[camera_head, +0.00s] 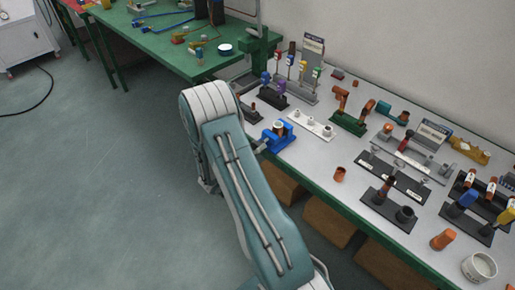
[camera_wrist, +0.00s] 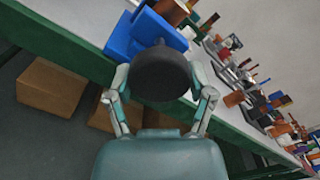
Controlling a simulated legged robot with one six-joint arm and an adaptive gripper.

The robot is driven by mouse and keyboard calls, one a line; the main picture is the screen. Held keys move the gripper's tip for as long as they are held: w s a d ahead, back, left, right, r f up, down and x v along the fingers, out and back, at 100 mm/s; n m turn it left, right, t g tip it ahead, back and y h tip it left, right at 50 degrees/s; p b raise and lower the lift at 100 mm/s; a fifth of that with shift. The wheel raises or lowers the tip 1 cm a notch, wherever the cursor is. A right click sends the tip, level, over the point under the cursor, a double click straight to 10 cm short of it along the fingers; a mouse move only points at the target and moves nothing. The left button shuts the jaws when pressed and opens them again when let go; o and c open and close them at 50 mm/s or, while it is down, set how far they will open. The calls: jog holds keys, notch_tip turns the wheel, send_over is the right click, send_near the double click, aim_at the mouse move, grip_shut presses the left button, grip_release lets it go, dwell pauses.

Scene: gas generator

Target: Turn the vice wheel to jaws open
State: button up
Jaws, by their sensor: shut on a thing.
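The blue vice (camera_head: 280,136) stands at the near edge of the light worktop in the head view. It also shows at the top of the wrist view (camera_wrist: 125,38). Its round black wheel (camera_wrist: 162,72) faces the wrist camera. My gripper (camera_wrist: 162,88) is shut on the wheel, with one finger on the left side of the rim and one on the right. A copper-brown cylinder (camera_wrist: 172,11) sits at the vice jaws; the gap between the jaws cannot be made out. My arm hides most of the gripper and the wheel in the head view.
The green-edged worktop (camera_head: 310,165) carries several fixtures to the right of the vice. A loose orange-brown cup (camera_head: 340,174) stands near its front edge. Cardboard boxes (camera_wrist: 50,88) sit below the bench. Open floor (camera_head: 100,190) lies to the left.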

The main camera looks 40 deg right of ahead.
jog(key=shift+w+a+n, duration=0.15)
jog(key=shift+w+n, duration=0.15)
jog(key=shift+n, duration=0.1)
jog(key=o, duration=1.1)
jog(key=shift+a, duration=0.1)
jog(key=shift+s, duration=0.1)
jog(key=a, duration=1.2)
jog(key=shift+s, duration=0.45)
